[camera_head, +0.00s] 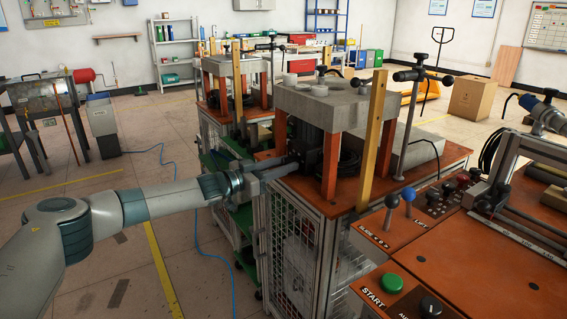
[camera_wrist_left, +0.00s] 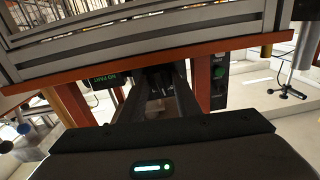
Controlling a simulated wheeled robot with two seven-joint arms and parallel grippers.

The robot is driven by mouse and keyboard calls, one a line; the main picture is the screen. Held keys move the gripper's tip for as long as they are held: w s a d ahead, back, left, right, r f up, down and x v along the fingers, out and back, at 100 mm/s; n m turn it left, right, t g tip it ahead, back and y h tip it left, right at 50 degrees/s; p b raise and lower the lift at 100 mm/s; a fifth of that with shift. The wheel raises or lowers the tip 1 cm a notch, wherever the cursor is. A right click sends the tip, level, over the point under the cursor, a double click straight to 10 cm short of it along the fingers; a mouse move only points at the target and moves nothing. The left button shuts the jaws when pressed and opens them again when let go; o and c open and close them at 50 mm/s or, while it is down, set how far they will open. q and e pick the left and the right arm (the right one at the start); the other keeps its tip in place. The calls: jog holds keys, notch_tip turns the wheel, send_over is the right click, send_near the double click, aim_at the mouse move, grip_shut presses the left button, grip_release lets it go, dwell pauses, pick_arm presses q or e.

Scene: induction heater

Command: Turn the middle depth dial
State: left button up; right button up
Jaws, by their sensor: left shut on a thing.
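My left gripper (camera_head: 287,168) reaches in from the left under the concrete-topped heater stand, between its orange-brown legs. Its tip is at a dark unit (camera_head: 306,150) under the top. In the left wrist view the gripper's dark fingers (camera_wrist_left: 161,84) run forward and are shut on a small dark part that I take to be the middle depth dial; the fingers hide most of it. A dark panel with green lettering (camera_wrist_left: 104,80) is left of the fingers. Another dark panel with a green light (camera_wrist_left: 219,73) is to the right. My right gripper is not in view.
The stand's legs (camera_head: 330,175) are close around my left gripper. A wooden post (camera_head: 375,130) rises at the right. The control desk has a green start button (camera_head: 390,283) and ball-topped levers (camera_head: 392,201). Open floor (camera_head: 110,235) lies on the left.

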pick_arm(q)
jog(key=shift+m+p, duration=0.3)
jog(key=shift+m, duration=1.1)
jog(key=shift+m+p, duration=0.3)
jog(key=shift+m, duration=0.5)
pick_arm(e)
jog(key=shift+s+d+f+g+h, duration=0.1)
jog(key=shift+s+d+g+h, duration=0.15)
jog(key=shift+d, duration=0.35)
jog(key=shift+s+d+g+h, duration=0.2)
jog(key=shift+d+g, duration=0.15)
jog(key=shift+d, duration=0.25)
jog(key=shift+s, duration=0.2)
pick_arm(q)
jog(key=o, duration=1)
jog(key=shift+o, duration=0.2)
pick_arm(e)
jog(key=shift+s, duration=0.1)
pick_arm(q)
jog(key=shift+a, duration=0.1)
